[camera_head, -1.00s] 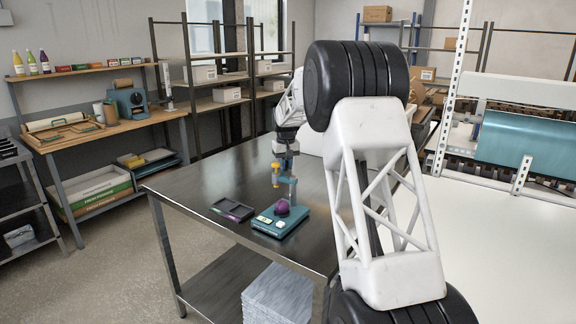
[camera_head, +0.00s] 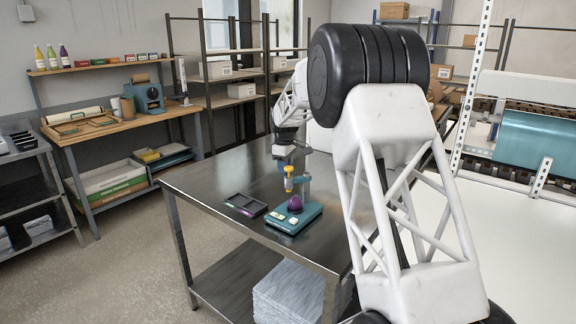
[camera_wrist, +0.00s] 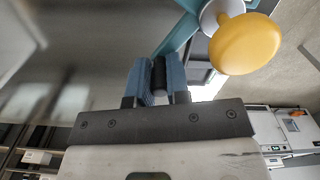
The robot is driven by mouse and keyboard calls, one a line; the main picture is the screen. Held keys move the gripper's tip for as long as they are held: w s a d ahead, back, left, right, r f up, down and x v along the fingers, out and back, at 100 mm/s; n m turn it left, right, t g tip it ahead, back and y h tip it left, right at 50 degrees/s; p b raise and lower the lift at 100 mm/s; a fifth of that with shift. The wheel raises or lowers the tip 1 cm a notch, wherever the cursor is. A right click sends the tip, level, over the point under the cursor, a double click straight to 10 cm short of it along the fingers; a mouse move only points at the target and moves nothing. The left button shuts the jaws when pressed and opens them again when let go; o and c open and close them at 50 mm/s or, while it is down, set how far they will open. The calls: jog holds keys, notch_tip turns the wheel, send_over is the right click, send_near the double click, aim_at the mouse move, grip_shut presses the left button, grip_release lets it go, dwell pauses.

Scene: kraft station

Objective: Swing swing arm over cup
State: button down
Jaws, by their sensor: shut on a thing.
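A teal swing-arm device stands on the steel table, with a flat teal base (camera_head: 312,213) and an upright post (camera_head: 306,188). A small purple cup (camera_head: 295,204) sits on the base. In the wrist view the knob (camera_wrist: 245,45) is large beside the teal arm (camera_wrist: 178,36). My gripper (camera_wrist: 158,68) has blue fingers shut on a black cylindrical handle (camera_wrist: 159,74). In the head view my gripper (camera_head: 284,155) is just above the knob, and the handle cannot be made out.
A dark shallow tray (camera_head: 246,205) lies left of the base. The steel table (camera_head: 215,182) is otherwise mostly clear. My own arm hides its right part. A wooden workbench (camera_head: 105,135) and shelves stand behind.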

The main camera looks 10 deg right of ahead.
jog(key=shift+s+a+n, duration=0.2)
jog(key=shift+s+n, duration=0.6)
jog(key=shift+n, duration=0.25)
jog(key=shift+s+a+n, duration=0.25)
jog(key=shift+s+n, duration=0.5)
jog(key=shift+n, duration=0.35)
jog(key=shift+s+a+n, duration=0.2)
jog(key=shift+s+n, duration=0.6)
jog(key=shift+n, duration=0.25)
jog(key=c, duration=1.1)
grip_release()
notch_tip(320, 180, up, 8)
